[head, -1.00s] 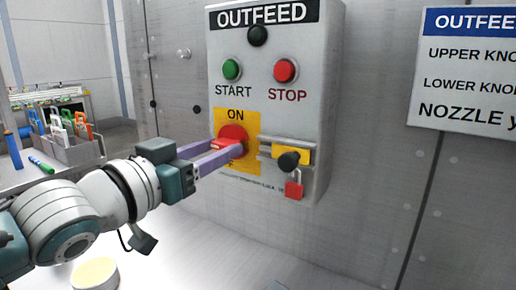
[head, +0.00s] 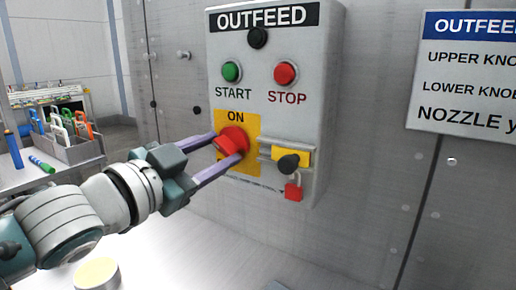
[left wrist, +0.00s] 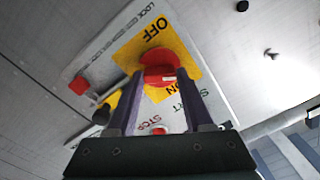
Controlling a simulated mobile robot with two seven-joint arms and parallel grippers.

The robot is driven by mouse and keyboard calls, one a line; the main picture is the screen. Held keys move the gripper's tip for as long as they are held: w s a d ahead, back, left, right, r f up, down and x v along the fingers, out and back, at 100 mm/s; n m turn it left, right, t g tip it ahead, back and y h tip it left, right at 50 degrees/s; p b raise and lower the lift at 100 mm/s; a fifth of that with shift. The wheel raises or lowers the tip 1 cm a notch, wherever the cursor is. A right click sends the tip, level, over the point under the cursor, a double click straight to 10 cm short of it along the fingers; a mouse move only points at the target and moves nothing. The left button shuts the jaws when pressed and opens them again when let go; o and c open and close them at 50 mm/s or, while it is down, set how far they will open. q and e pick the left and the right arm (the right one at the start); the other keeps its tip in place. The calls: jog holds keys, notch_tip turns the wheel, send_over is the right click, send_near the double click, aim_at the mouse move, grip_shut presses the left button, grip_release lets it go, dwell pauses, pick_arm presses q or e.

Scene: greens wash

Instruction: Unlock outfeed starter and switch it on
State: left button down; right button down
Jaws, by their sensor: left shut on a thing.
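The grey outfeed starter box (head: 325,110) is on the wall, with a green START button (head: 231,72) and a red STOP button (head: 285,73). Below them a red rotary switch (head: 232,138) sits on a yellow plate with ON above. My left gripper (head: 229,147) is shut on the switch's handle, a finger on each side; the left wrist view (left wrist: 160,76) shows this too, with OFF on the plate's opposite side. Right of the switch is a yellow slide bolt (head: 304,157) with a black knob (head: 288,164). A red padlock (head: 293,192) hangs below it. My right gripper is not in view.
A sign (head: 465,70) is on the wall at the right. At the left, a bench holds a grey caddy (head: 75,150) of colored padlocks, a blue cylinder (head: 14,150) and a green item (head: 41,164). A pale round lid (head: 97,272) is at the lower left.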

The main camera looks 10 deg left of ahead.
pick_arm(q)
jog(key=m, duration=0.5)
jog(key=shift+m, duration=0.3)
jog(key=m, duration=0.5)
jog(key=shift+m, duration=0.4)
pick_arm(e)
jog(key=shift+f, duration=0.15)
pick_arm(q)
jog(key=shift+c, duration=1.5)
grip_release()
pick_arm(e)
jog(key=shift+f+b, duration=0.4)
jog(key=shift+b, duration=0.15)
pick_arm(q)
jog(key=v, duration=1)
jog(key=shift+r, duration=0.1)
